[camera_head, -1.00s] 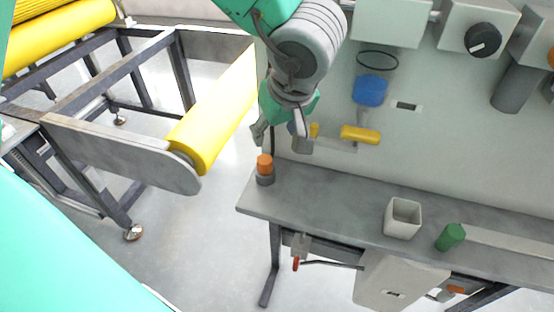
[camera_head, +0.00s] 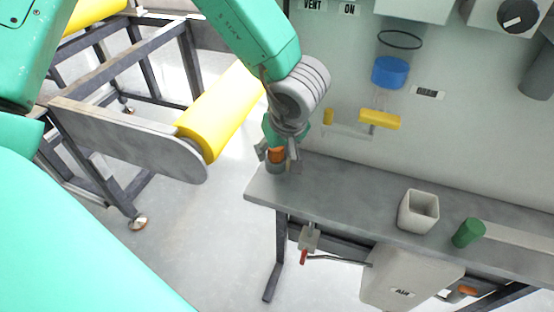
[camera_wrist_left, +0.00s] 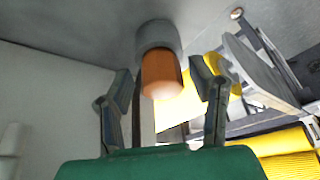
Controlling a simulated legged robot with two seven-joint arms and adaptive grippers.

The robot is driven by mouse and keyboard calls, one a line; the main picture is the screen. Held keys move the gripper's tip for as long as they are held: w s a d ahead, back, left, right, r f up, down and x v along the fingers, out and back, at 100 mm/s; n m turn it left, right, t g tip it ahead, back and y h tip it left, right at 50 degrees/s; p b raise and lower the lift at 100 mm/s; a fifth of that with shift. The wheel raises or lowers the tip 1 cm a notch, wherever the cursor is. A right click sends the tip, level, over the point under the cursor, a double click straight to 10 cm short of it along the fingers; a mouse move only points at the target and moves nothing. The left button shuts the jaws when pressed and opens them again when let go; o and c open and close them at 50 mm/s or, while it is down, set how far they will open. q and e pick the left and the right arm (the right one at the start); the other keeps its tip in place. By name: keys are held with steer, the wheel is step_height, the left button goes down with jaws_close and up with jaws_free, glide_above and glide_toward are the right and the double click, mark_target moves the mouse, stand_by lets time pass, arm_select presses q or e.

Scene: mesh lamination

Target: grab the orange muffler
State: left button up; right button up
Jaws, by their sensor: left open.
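The orange muffler (camera_head: 277,155) stands upright in a grey round base (camera_head: 276,168) at the left end of the grey bench. In the left wrist view the orange muffler (camera_wrist_left: 161,74) shows below its grey base (camera_wrist_left: 157,36), between my two fingers. My left gripper (camera_head: 277,158) is open, its fingers on either side of the muffler. In the left wrist view the left gripper (camera_wrist_left: 162,90) shows gaps between each finger and the muffler. In the head view the fingers partly hide the muffler. My right gripper is not in view.
The grey bench (camera_head: 340,190) also bears a square cup (camera_head: 418,211) and a green cylinder (camera_head: 468,232). A yellow roller (camera_head: 222,112) on a metal frame stands to the left. A panel with a blue cup (camera_head: 390,72) and yellow handle (camera_head: 380,119) rises behind the bench.

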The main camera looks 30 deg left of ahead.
arm_select(q)
steer(key=shift+a, duration=0.2)
steer(key=c, duration=1.1)
steer(key=shift+d, duration=0.15)
jaws_close()
